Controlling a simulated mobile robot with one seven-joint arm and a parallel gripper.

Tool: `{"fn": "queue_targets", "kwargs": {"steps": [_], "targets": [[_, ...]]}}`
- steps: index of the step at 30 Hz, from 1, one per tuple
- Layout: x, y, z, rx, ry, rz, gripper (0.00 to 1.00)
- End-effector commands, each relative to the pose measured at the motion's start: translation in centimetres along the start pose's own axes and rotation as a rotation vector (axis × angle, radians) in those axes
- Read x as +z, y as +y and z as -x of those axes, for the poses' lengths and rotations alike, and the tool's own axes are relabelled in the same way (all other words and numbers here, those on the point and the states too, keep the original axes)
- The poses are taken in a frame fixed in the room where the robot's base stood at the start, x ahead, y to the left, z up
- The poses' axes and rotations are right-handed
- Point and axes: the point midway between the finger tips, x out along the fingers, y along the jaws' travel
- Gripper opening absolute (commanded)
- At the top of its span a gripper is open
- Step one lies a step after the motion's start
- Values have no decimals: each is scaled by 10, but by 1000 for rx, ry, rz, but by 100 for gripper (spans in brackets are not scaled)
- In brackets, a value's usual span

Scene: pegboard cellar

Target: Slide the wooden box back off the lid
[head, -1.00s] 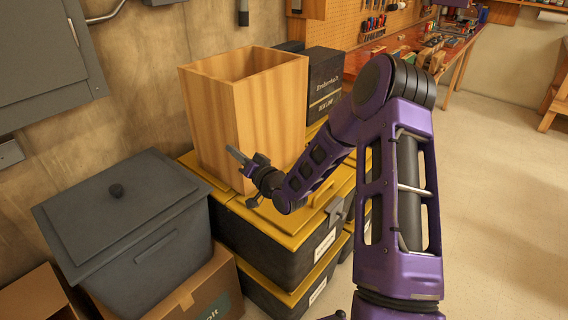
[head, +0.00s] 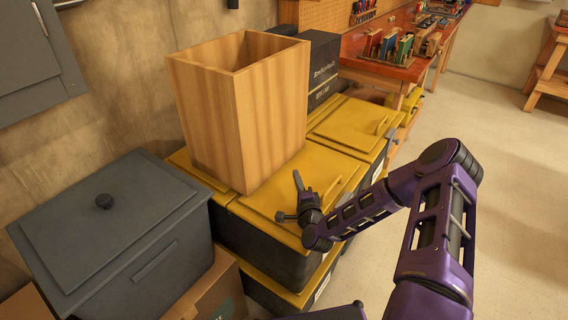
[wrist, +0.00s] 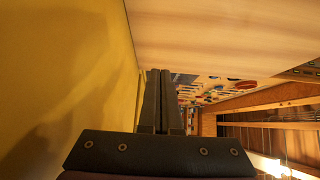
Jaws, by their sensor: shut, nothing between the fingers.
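The tall, open-topped wooden box (head: 240,120) stands upright on the yellow lid (head: 275,205) of a dark storage tote, toward the wall side. In the head view my gripper (head: 298,180) is low over the lid, just right of the box's right face, with a small gap showing. In the wrist view my gripper (wrist: 160,98) has its two fingers together and empty. There the yellow lid (wrist: 60,80) fills the left, and the pale wood face of the box (wrist: 220,35) spans the upper right. Whether the fingertips touch the box is unclear.
Black boxes (head: 320,70) stand behind the wooden box. Another yellow-lidded tote (head: 350,125) is farther back. Open floor (head: 500,200) lies to the right.

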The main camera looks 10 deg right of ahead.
Motion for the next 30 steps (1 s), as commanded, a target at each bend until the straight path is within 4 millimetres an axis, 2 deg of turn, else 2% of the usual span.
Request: {"fn": "queue_targets", "kwargs": {"steps": [1,6,12,18,30], "targets": [[1,0,-12,-3,0,1,0],[1,0,-48,-3,0,2,0],[20,0,-71,0,-3,-1,0],[28,0,-79,1,-1,1,0],[29,0,-80,0,-1,1,0]]}}
